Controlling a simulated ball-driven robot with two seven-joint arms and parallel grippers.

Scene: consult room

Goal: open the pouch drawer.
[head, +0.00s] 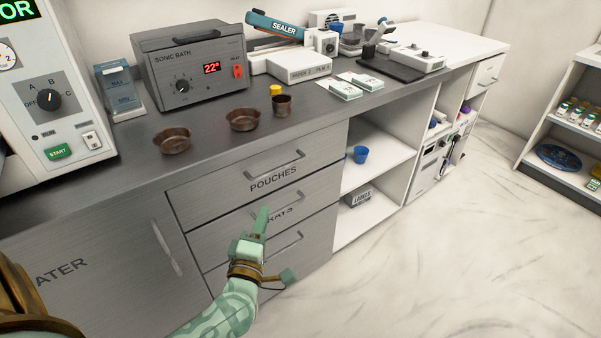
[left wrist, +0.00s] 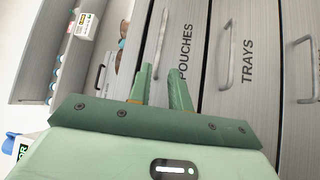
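The pouch drawer (head: 235,180), marked POUCHES, is the top grey drawer under the counter and looks closed. Its bar handle (head: 274,164) shows in the head view. In the left wrist view the same handle (left wrist: 162,38) lies ahead of the fingertips, its lower end appearing between them. My left gripper (head: 262,214) is in front of the drawer stack, overlapping the TRAYS drawer label in the head view. In the left wrist view its two green fingers (left wrist: 160,72) stand apart with nothing held; whether they touch the handle I cannot tell. My right gripper is not in view.
The TRAYS drawer (head: 228,222) and a lower drawer sit below; a cabinet door (head: 120,262) is at left. Open shelves with a blue cup (head: 360,154) are at right. Brown bowls (head: 242,120) and the sonic bath (head: 190,66) stand on the counter. The floor at right is clear.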

